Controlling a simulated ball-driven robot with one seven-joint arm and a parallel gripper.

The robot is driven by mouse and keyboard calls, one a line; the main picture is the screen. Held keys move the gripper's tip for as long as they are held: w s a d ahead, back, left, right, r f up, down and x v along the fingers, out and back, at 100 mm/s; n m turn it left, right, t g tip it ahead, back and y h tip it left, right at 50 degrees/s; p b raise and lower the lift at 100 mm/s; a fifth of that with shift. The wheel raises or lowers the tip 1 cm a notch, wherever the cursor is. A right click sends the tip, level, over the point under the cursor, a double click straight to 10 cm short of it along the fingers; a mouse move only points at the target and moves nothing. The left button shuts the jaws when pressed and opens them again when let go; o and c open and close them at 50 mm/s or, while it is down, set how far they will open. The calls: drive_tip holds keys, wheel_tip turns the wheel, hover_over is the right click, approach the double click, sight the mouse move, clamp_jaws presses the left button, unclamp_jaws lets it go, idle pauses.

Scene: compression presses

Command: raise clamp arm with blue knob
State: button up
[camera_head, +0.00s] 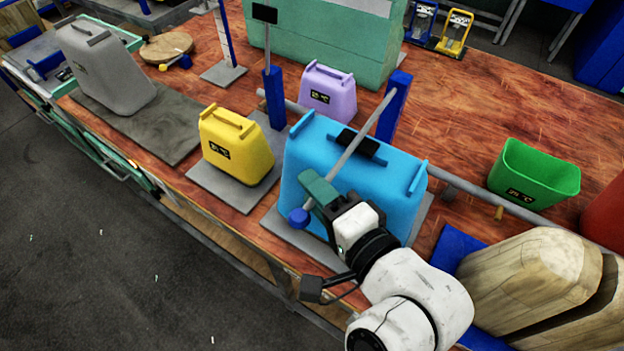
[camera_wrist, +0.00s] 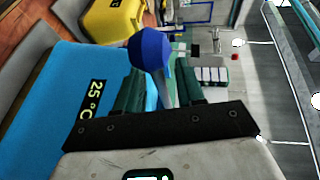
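The clamp arm (camera_head: 352,147) is a grey rod hinged at a blue post (camera_head: 394,105). It slopes down to the left across the top of a blue canister (camera_head: 310,150), with a black pad (camera_head: 357,145) on it. Its blue knob (camera_head: 298,217) is at the low end, in front of the canister. My gripper (camera_head: 318,196) is at the rod just above the knob. In the wrist view, my gripper's green fingers (camera_wrist: 158,85) stand apart on either side of the rod, with the blue knob (camera_wrist: 150,48) beyond their tips. Firm contact with the rod is not visible.
A yellow canister (camera_head: 236,146) and a purple one (camera_head: 327,91) stand to the left and behind. A grey canister (camera_head: 105,68) is at far left. A green bin (camera_head: 533,174) and beige canisters (camera_head: 530,280) are at right. A raised clamp's post (camera_head: 274,97) stands nearby.

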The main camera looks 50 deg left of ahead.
drive_tip(key=shift+x, duration=0.9)
clamp_jaws()
